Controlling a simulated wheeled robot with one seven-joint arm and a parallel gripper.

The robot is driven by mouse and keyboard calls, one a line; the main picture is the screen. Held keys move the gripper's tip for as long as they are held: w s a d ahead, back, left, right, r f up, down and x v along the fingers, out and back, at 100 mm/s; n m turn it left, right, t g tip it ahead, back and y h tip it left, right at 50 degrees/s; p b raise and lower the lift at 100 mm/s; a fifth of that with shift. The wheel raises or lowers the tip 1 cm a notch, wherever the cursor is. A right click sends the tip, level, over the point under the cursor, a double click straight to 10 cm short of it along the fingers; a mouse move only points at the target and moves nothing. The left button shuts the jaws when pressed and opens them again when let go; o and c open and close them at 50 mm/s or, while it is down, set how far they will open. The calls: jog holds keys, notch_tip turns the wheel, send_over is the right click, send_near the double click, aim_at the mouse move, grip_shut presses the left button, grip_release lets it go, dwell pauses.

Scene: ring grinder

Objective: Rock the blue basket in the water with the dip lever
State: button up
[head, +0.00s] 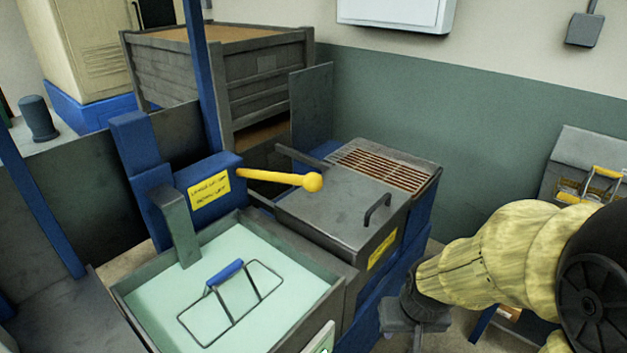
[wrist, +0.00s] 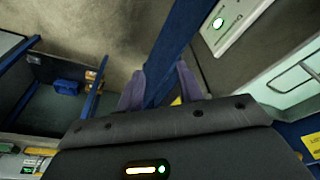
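The yellow dip lever (head: 280,179), with a ball at its end, sticks out to the right from a blue housing with a yellow label. The basket (head: 230,298) is a wire frame with a blue handle, in the pale green water of the grey tank (head: 135,304). Part of the tank (wrist: 282,82) and a wire of the basket show at the right of the wrist view. My gripper (head: 414,318) is right of the tank, low and apart from the lever. In the wrist view its fingers (wrist: 160,88) are spread; a blue beam shows between them, and whether they touch it is unclear.
A lidded grey box (head: 335,207) with a handle and a brown grate (head: 388,168) stands right of the lever. A large grey crate (head: 262,92) and a blue post (head: 203,85) are behind. A white panel with a green light (wrist: 228,22) is near my gripper.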

jog(key=o, duration=0.4)
jog(key=shift+w, duration=0.15)
jog(key=shift+c, duration=0.2)
jog(key=shift+o, duration=0.8)
jog(key=w+d+r+n+t+p, duration=0.1)
jog(key=w+d+r+t+p, duration=0.1)
jog(key=w, duration=0.6)
jog(key=shift+w+d+t+p, duration=0.25)
jog(key=shift+t+p, duration=0.15)
jog(key=shift+t, duration=0.2)
jog(key=w+a+r+n+t+y+p, duration=0.1)
jog(key=w+r+n+t+y+p, duration=0.2)
jog(key=w, duration=0.5)
jog(key=a+r+n+t+y+p, duration=0.1)
jog(key=a+r+n+y+p, duration=0.3)
jog(key=r+y, duration=0.5)
jog(key=w+a+y, duration=0.1)
jog(key=y, duration=0.2)
jog(key=shift+r, duration=0.25)
jog(key=shift+p, duration=0.3)
jog(key=p, duration=0.4)
send_near(313, 182)
jog(key=x, duration=0.3)
jog(key=w+f+x, duration=0.1)
jog(key=x, duration=0.3)
jog(key=d+x, duration=0.1)
jog(key=x, duration=0.3)
jog(key=shift+w+a+f, duration=0.15)
jog(key=shift+w+f, duration=0.05)
jog(key=shift+w, duration=0.05)
